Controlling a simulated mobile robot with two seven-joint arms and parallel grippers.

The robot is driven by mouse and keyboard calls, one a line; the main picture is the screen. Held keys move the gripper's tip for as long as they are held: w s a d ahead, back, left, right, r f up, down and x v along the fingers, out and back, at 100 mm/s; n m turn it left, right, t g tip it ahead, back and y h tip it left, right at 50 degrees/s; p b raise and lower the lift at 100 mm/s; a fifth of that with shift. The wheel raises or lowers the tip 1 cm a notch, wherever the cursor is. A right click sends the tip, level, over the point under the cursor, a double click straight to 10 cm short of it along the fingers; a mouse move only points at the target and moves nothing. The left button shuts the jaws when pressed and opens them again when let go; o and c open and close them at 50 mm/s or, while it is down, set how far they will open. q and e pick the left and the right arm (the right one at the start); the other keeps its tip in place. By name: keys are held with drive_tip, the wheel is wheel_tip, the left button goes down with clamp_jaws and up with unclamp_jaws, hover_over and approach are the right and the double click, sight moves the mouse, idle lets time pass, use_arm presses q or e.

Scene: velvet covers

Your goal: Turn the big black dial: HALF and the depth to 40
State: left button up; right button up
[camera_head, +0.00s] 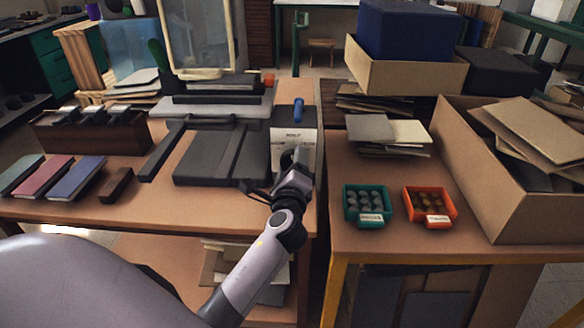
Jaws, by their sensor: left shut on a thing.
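A press with a flat black bed (215,158) stands on the left workbench. At its right end is a box with a pale front panel (309,142), a small dark label at the top and a blue-topped lever (298,110) above. My left gripper (290,160) is at this panel, shut on the black dial, which it and my wrist mostly hide. The dial's pointer and scale marks cannot be read, and the label's lettering is too small to read surely. My right gripper is not in view.
Three coloured covers (46,177) and a dark wooden block (116,185) lie at the left front. A wooden tool rack (92,137) stands behind them. On the right table are a green tray (368,220), an orange tray (453,212) and a large cardboard box (475,200).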

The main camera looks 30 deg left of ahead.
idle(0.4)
use_arm(q)
drive_tip(key=o, duration=1.1)
drive_tip(key=shift+c, duration=0.2)
drive_tip(key=shift+s+d, duration=0.1)
drive_tip(key=shift+v, duration=3.5)
